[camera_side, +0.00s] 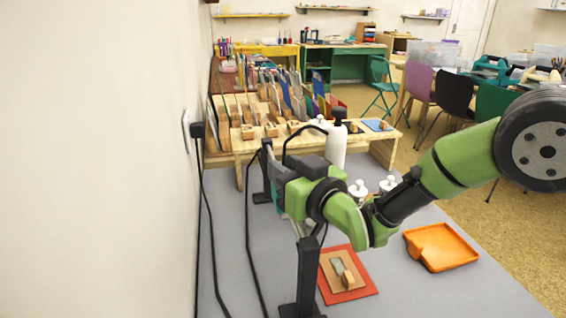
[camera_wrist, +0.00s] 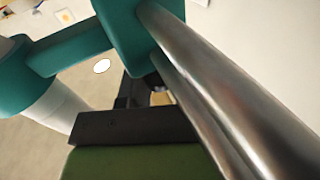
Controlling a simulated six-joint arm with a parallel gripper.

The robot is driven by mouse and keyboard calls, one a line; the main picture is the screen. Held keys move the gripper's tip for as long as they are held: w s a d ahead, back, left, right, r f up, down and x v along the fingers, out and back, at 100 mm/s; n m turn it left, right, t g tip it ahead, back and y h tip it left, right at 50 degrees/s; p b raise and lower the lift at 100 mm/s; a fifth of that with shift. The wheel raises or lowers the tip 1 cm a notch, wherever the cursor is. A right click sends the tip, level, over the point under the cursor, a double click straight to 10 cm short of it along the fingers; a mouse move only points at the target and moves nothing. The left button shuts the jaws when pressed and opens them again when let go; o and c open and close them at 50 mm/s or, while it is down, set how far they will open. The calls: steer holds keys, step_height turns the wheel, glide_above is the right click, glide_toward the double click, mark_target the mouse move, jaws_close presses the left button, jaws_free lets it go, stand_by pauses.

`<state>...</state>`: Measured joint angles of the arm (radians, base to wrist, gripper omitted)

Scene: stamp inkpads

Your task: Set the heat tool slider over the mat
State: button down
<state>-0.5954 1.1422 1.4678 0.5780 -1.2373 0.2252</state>
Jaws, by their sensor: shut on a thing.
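My gripper (camera_side: 284,178) is above the left part of the grey table, left of and above the mat. It is shut on the heat tool, whose teal body (camera_wrist: 128,35) and long steel tubes (camera_wrist: 200,85) fill much of the wrist view. In the side view only slivers of teal show; my gripper hides the rest. The slider cannot be made out. The red mat (camera_side: 369,286) lies flat on the table, with a tan card (camera_side: 328,266) and a small wood-handled piece (camera_side: 345,272) on it.
Black upright stands are at the near left (camera_side: 308,275) and behind (camera_side: 266,170). Black cables (camera_side: 250,235) run along the left wall. An orange tray (camera_side: 440,247) lies right of the mat. A white bottle (camera_side: 336,147) and small white-topped jars stand behind.

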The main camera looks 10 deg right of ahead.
steer(key=shift+s, duration=0.45)
steer(key=c, duration=1)
jaws_free()
steer(key=shift+o, duration=0.2)
steer(key=shift+w, duration=0.15)
